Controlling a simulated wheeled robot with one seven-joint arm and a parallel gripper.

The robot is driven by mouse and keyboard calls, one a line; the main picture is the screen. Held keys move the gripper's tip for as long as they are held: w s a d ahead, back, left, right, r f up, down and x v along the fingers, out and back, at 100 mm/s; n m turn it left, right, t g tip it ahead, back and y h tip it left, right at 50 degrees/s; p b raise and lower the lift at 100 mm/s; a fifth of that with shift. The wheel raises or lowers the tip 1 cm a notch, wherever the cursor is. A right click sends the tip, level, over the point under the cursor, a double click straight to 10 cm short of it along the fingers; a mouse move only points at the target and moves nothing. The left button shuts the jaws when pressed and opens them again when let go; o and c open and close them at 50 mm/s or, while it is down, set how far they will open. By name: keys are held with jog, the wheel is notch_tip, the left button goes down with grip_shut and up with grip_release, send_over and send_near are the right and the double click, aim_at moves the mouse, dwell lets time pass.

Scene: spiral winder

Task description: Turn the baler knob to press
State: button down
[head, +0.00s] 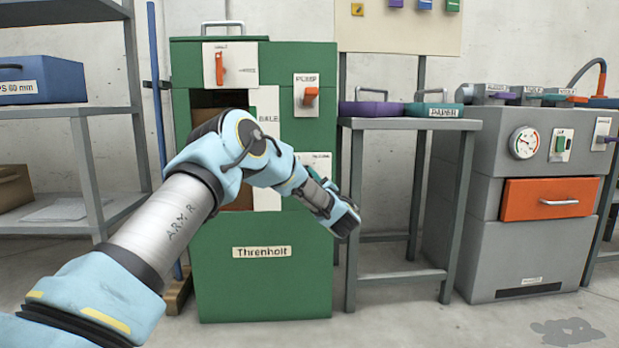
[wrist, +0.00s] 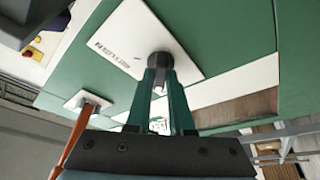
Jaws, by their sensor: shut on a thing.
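The green baler (head: 262,290) stands in the middle of the head view. Its front carries several white control plates. In the wrist view, my gripper (wrist: 160,84) has its green fingers closed around a dark round knob (wrist: 160,64) on a white plate (wrist: 136,40). The lettering on that plate is too small and tilted to read. The knob's pointer direction cannot be made out.
An orange lever on the baler (head: 310,97) sits above the arm and also shows in the wrist view (wrist: 78,136). Another orange lever (head: 220,62) is at upper left. A grey side table (head: 410,124) stands close on the right, a shelf (head: 112,110) on the left.

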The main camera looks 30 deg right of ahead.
jog(key=c, duration=0.8)
grip_release()
jog(key=p+v, duration=0.3)
jog(key=v, duration=0.8)
jog(key=shift+w, duration=0.1)
